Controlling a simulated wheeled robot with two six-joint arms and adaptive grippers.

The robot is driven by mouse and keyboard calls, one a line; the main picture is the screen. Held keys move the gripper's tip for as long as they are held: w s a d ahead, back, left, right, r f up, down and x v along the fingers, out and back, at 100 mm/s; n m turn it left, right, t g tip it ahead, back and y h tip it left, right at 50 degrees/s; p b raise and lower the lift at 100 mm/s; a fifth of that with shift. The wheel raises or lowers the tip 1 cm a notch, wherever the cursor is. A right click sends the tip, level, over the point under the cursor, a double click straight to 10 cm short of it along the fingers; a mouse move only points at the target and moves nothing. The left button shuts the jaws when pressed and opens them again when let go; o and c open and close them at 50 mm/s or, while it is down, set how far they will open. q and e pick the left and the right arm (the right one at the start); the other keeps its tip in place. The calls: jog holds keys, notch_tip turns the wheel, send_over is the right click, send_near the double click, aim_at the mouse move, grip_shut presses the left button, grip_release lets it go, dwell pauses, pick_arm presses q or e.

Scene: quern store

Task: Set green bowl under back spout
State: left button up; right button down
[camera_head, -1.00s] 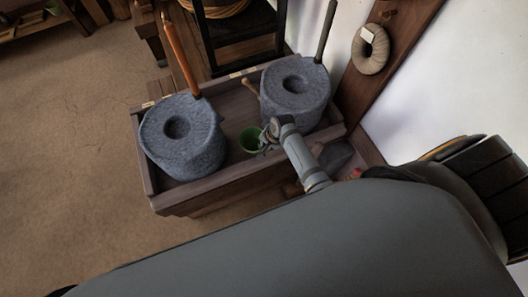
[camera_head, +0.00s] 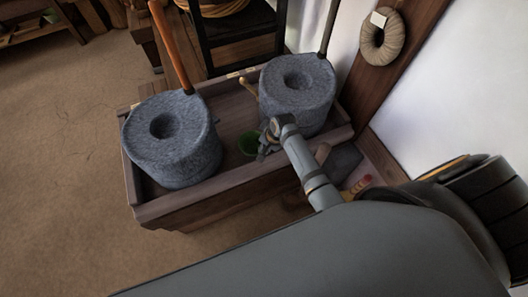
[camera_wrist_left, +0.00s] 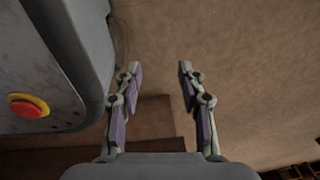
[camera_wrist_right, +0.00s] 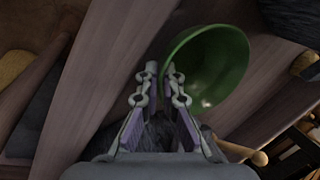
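The green bowl (camera_head: 249,143) is in or just above the wooden trough (camera_head: 235,187), between the two grey stone querns. My right gripper (camera_head: 266,143) is at its right side. In the right wrist view, my right gripper's fingers (camera_wrist_right: 161,78) are close together with the wall of the green bowl (camera_wrist_right: 217,68) between them. The back quern (camera_head: 299,88) stands to the right, the front quern (camera_head: 170,140) to the left. I cannot make out the back spout clearly. My left gripper (camera_wrist_left: 157,72) is open and empty above brown floor; it is out of the head view.
A wooden handle (camera_head: 170,48) rises from the front quern. A rope ring (camera_head: 381,40) hangs on the wall post. A dark chair-like frame (camera_head: 235,35) stands behind the trough. A scoop-like thing (camera_head: 343,162) lies right of my arm. Open floor (camera_head: 60,130) lies left.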

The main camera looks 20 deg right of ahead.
pick_arm(q)
jog(key=shift+s+r, duration=0.1)
jog(key=shift+s, duration=0.25)
pick_arm(e)
jog(key=c, duration=1.8)
grip_release()
pick_arm(q)
jog(key=r+p, duration=0.3)
jog(key=shift+s, duration=0.25)
pick_arm(e)
jog(key=v, duration=1.2)
pick_arm(q)
jog(key=shift+s, duration=0.15)
